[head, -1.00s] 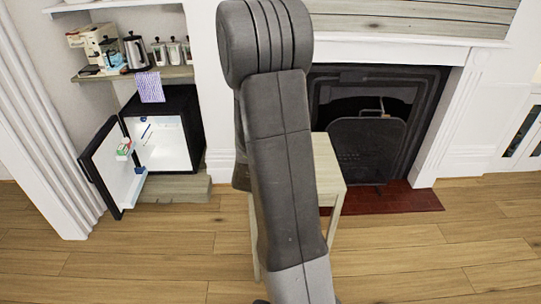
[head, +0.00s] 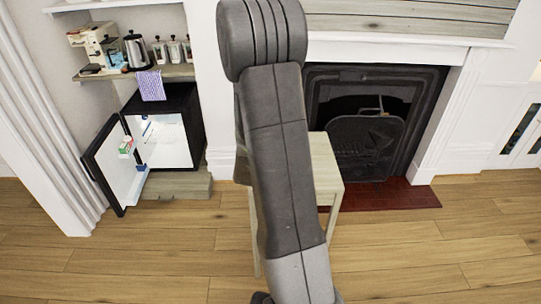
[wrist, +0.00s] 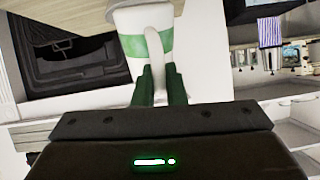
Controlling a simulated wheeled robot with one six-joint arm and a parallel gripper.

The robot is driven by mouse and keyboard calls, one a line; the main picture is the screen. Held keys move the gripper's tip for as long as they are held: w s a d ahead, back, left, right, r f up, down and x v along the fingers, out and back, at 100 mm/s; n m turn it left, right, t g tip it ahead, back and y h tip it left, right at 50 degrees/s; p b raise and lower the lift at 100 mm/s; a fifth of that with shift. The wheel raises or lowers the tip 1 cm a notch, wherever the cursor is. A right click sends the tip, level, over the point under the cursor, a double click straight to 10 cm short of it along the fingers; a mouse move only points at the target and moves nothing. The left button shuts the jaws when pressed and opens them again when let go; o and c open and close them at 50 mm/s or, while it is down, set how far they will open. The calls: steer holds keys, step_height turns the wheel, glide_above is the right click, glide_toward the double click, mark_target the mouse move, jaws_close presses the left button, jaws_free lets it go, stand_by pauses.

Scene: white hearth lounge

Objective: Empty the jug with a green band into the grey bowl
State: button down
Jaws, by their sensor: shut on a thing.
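The white jug with a green band (wrist: 133,46) is at the top middle of the wrist view. My gripper (wrist: 160,72) is shut on its handle, which stands between the two fingers. The jug's top edge runs out of the picture, so its inside and contents are hidden. In the head view my arm hides my gripper and the jug. I see no grey bowl in either view.
A small pale wooden table (head: 326,170) stands behind my arm, before the black fireplace (head: 375,125). A small fridge (head: 165,130) stands open at the left, under a shelf (head: 170,73) with a kettle (head: 138,52) and jars. The wooden floor at right is clear.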

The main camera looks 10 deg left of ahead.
steer(key=shift+w+r+g+p, duration=0.35)
steer(key=shift+g+p, duration=0.55)
steer(key=shift+p, duration=2)
steer(key=shift+w+f+m+g+h+p, duration=0.3)
steer(key=shift+f+g+p, duration=0.45)
steer(key=shift+p, duration=1.05)
steer(key=shift+w+a+g+p, duration=0.1)
steer(key=shift+w+g+p, duration=0.25)
steer(key=shift+g+p, duration=0.65)
steer(key=shift+w+r+g+p, duration=0.35)
steer(key=shift+w+r, duration=0.1)
steer(key=shift+w+b, duration=0.15)
steer(key=shift+b, duration=0.55)
steer(key=shift+r+g+b, duration=0.25)
steer(key=shift+g+b, duration=0.05)
steer(key=shift+g, duration=0.1)
steer(key=shift+w+r+g+h+b, duration=0.15)
steer(key=shift+w+g+h+b, duration=0.15)
steer(key=shift+w+b, duration=0.05)
steer(key=shift+w+r, duration=0.1)
steer(key=shift+r, duration=0.05)
steer(key=shift+w+r+g, duration=0.15)
steer(key=shift+g, duration=0.15)
